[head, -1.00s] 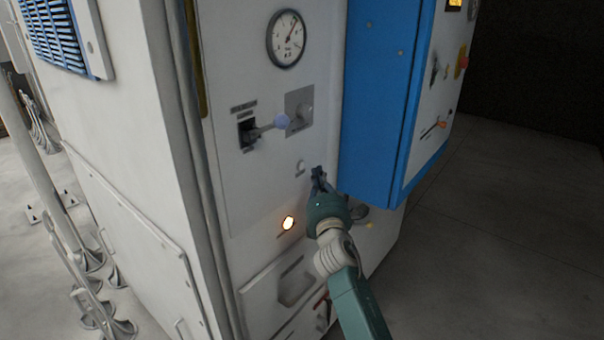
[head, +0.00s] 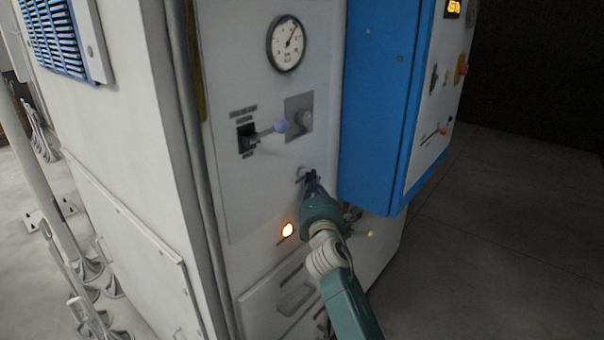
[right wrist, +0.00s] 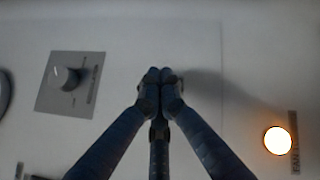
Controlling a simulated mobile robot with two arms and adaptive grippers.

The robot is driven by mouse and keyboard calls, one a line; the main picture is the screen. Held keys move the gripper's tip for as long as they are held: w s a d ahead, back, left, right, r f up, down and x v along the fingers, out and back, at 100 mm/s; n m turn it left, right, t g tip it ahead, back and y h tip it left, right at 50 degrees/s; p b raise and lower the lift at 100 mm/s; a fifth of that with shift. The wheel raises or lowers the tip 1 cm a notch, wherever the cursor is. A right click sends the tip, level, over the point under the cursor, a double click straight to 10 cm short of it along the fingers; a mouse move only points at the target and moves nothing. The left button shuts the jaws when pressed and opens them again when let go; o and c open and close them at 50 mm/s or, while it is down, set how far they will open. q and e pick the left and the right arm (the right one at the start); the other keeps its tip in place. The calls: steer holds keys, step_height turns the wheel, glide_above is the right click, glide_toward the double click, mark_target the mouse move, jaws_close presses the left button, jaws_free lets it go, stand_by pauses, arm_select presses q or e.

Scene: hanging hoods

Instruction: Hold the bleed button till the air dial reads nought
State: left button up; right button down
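The round air dial (head: 287,43) is on the upper panel, its needle pointing up and to the right, off the low end. A small pale round button (head: 301,171) is below it on the panel, and I take it for the bleed button. My right gripper (head: 311,179) is at this button, its fingertips partly over it. In the right wrist view the gripper (right wrist: 160,82) has its fingertips together, with nothing seen between them, and they hide the button. I cannot tell whether the tips touch or press it. My left gripper is not in view.
A lit lamp (head: 287,230) is lower left of the gripper. A blue cabinet (head: 375,110) juts out close on the right.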

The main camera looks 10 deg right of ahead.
stand_by(0.8)
steer(key=shift+w+a+b, duration=0.3)
steer(key=shift+w+b, duration=0.05)
steer(key=shift+w+a+b, duration=0.2)
steer(key=shift+w+b, duration=0.05)
steer(key=shift+b, duration=0.1)
stand_by(0.5)
steer(key=shift+s, duration=0.1)
stand_by(2.9)
steer(key=shift+s+d+p, duration=0.45)
steer(key=shift+s+p, duration=0.1)
steer(key=shift+p, duration=0.1)
